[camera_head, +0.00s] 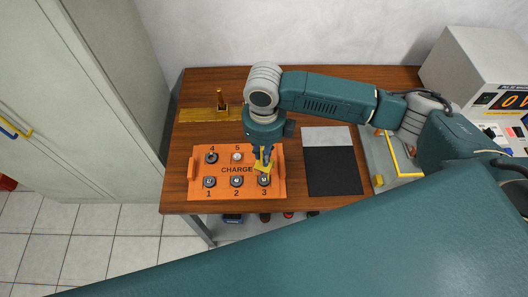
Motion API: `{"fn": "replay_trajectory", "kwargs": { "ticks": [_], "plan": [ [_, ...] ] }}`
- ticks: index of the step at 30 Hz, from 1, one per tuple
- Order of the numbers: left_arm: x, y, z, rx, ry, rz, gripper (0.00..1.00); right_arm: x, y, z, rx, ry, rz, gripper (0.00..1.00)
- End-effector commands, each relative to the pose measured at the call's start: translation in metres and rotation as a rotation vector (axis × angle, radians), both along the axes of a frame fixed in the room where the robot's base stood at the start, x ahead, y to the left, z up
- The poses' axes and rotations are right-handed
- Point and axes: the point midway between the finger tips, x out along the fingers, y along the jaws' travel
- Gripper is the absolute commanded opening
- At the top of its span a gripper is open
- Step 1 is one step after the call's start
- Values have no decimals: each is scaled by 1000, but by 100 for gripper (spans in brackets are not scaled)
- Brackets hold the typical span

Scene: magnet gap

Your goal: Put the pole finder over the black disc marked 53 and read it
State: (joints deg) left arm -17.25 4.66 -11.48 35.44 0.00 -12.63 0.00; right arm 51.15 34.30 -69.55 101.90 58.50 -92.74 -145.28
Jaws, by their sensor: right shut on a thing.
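My right gripper (263,153) reaches down from above the right rear part of the orange board. It is shut on a small yellow thing (266,168), which may be the pole finder; its face is too small to read. The yellow thing is over the board, just behind the round piece at number 3 (264,181). I cannot tell whether it touches the board. No disc marked 53 can be made out. My left gripper is not in view.
The orange board (271,193), marked CHARGE, holds several round pieces at numbered places. A brass stand (195,115) is behind it. A black and grey mat (331,172) lies to its right. A device with an orange display (480,70) stands at the far right.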

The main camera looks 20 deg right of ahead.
Motion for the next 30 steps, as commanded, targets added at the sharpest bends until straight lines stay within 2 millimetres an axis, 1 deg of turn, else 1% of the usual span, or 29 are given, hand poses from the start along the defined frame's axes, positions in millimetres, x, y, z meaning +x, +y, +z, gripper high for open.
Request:
{"fn": "replay_trajectory", "kwargs": {
  "ticks": [8, 9, 21, 25, 30],
  "plan": [
    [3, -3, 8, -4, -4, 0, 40, 0, -1, 2, 0, -1, 13, 0],
    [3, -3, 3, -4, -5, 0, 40, 0, 0, -4, 0, -1, 13, 0],
    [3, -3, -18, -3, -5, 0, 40, 0, 0, -42, 0, -1, 12, 0],
    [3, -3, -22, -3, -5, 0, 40, 0, 0, -50, 0, -1, 12, 0],
    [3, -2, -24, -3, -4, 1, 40, 0, 0, -54, 1, -2, 12, 0]
  ]
}}
